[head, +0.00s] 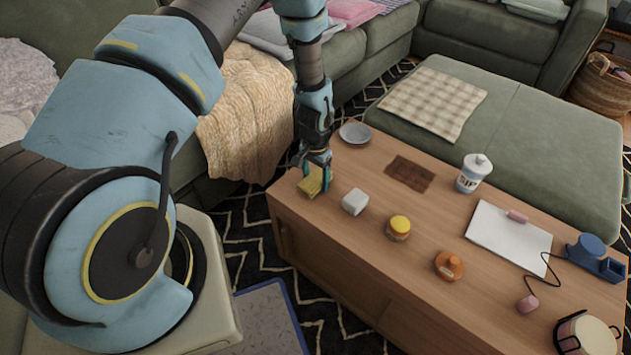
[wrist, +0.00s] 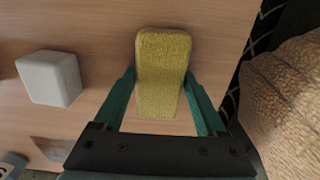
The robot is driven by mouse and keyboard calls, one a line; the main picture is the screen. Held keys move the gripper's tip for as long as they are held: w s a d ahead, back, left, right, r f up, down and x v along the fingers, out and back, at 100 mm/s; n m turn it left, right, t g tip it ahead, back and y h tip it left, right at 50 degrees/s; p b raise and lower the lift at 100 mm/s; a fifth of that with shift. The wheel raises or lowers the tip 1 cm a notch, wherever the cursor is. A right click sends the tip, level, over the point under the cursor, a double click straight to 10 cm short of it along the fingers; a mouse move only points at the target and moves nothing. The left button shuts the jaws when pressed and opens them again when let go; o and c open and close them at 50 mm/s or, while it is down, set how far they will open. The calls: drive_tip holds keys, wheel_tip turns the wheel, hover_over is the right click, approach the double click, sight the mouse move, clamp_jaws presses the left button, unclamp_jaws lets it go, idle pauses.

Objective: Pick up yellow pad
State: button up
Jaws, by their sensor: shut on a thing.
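The yellow pad (wrist: 162,70) is a textured, oblong block between the two green fingers of my gripper (wrist: 161,90) in the wrist view. The fingers touch its long sides, and its far end sticks out past the fingertips. In the head view my gripper (head: 317,176) points down at the near-left corner of the wooden coffee table, with the yellow pad (head: 311,186) at its fingertips. I cannot tell whether the pad still touches the tabletop.
On the coffee table (head: 340,232), a white block (head: 355,201) stands close to the right of the pad. A green sofa lies behind.

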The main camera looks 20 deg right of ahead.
sight(315, 178)
drive_tip(key=shift+c, duration=0.2)
wheel_tip(315, 178, up, 10)
idle(0.5)
